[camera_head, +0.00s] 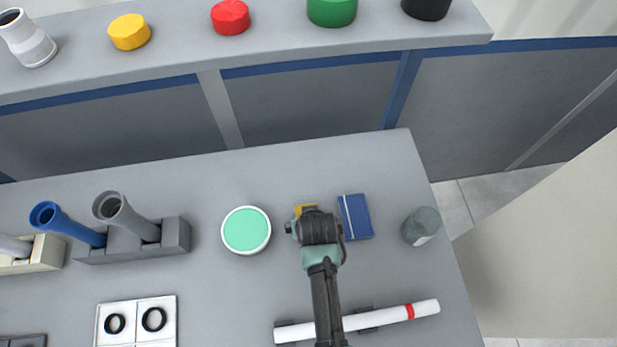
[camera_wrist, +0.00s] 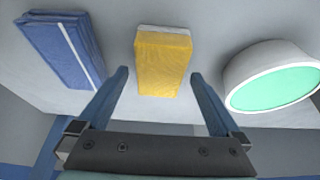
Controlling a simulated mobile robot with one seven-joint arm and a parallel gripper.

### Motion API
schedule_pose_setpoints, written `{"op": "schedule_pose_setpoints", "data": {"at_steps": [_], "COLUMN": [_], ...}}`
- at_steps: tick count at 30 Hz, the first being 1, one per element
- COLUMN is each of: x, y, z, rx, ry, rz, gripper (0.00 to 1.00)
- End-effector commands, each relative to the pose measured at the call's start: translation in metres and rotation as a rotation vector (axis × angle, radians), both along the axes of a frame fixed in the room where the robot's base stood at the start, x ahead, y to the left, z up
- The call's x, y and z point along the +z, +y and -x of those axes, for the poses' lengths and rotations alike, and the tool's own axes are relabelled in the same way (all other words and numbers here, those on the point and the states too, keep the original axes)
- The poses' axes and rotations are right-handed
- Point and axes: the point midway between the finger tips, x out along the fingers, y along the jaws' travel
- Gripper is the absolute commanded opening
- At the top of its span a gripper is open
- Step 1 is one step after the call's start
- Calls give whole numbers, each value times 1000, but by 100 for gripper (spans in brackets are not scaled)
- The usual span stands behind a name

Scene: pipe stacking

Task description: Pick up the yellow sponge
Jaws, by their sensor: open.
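The yellow sponge (camera_wrist: 161,66) has a pale layer along its far edge and lies on the grey table. In the wrist view it is between and just beyond the fingertips of my gripper (camera_wrist: 157,75), which is open and empty. The fingers are apart from the sponge's sides. In the head view my gripper (camera_head: 318,228) covers most of the sponge, and only a small yellow corner (camera_head: 304,209) shows.
A blue booklet-like block (camera_head: 355,216) is close on the right, and a white round container with a green top (camera_head: 246,230) is on the left. A grey-green jar (camera_head: 421,226) stands near the right edge. A white pipe (camera_head: 385,317) lies in front.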

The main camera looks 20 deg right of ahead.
Motion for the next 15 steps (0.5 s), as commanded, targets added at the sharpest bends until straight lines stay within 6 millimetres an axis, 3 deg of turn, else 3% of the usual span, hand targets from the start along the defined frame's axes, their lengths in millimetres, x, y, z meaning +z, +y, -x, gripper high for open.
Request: {"op": "schedule_pose_setpoints", "data": {"at_steps": [6, 15], "x": [-18, -20], "y": [-2, -2], "z": [-7, -8], "rx": [-1, 0], "ry": [1, -1], "rz": [-1, 0], "gripper": [100, 100]}}
